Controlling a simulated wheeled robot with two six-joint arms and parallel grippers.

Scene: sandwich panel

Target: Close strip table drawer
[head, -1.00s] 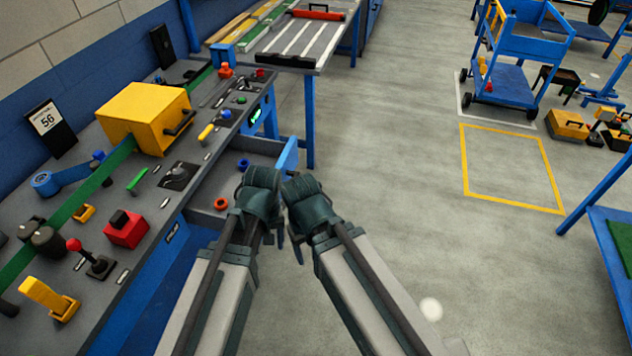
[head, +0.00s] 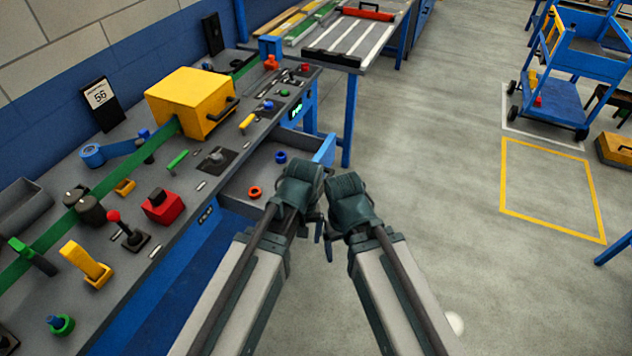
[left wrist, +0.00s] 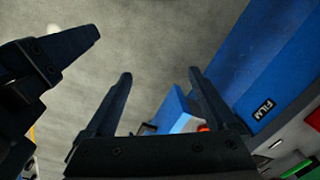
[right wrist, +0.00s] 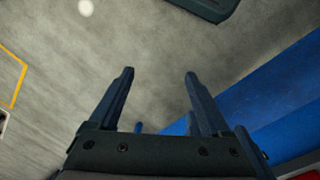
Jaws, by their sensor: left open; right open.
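The drawer stands pulled out of the long bench, with its grey inside (head: 262,172) showing and its blue front (head: 326,149) facing the aisle. A red ring (head: 255,192) and a blue ring (head: 280,157) lie in it. My left gripper (head: 299,188) is close to the drawer's near end; it hides part of it, and contact cannot be told. My right gripper (head: 349,199) is beside it to the right, over the floor. In the left wrist view the blue drawer (left wrist: 172,112) is beyond my open, empty fingers. In the right wrist view my fingers (right wrist: 159,75) are open and empty.
The bench top carries a yellow box (head: 190,98), a red button block (head: 162,207) and a yellow lever (head: 86,263). A table with a striped top (head: 352,38) stands behind the drawer. Open floor (head: 440,160) lies to the right, with a blue trolley (head: 552,98) farther off.

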